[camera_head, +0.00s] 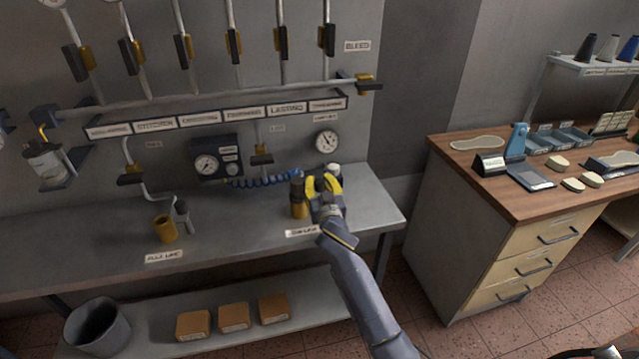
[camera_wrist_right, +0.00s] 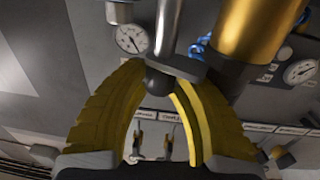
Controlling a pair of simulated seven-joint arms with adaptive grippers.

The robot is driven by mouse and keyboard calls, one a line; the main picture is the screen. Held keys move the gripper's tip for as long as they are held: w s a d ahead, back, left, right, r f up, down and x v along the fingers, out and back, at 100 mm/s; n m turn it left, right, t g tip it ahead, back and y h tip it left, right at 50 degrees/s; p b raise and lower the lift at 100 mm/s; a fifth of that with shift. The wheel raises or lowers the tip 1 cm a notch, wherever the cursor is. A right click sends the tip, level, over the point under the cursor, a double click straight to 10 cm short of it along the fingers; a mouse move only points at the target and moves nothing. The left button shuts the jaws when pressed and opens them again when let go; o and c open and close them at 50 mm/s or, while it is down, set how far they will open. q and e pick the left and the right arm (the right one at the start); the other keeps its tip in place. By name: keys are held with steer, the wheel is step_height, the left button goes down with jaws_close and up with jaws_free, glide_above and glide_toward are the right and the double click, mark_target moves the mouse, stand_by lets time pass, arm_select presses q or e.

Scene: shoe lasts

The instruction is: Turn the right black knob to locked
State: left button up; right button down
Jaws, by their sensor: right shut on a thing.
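My right gripper (camera_head: 325,186), with yellow fingers, is over the right end of the grey bench, beside a brass cylinder (camera_head: 299,209) with a dark top. In the right wrist view the fingers (camera_wrist_right: 160,75) close around a small black knob (camera_wrist_right: 158,82) at the end of a silver rod (camera_wrist_right: 168,30). A dark bar joins it to the brass cylinder (camera_wrist_right: 255,28). In the head view the gripper hides the knob, and its turn angle cannot be read. My left gripper is not in view.
A coiled blue hose (camera_head: 265,181) and gauges, including a round one (camera_head: 327,141), are behind. A wooden-topped bench (camera_head: 520,200) with tools stands at the right. The bench middle is clear.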

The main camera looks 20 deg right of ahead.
stand_by(0.6)
steer(key=c, duration=1.1)
jaws_free()
steer(key=shift+s, duration=0.15)
steer(key=shift+s+a+f, duration=0.1)
steer(key=shift+s, duration=0.2)
steer(key=s, duration=0.7)
steer(key=shift+a, duration=0.3)
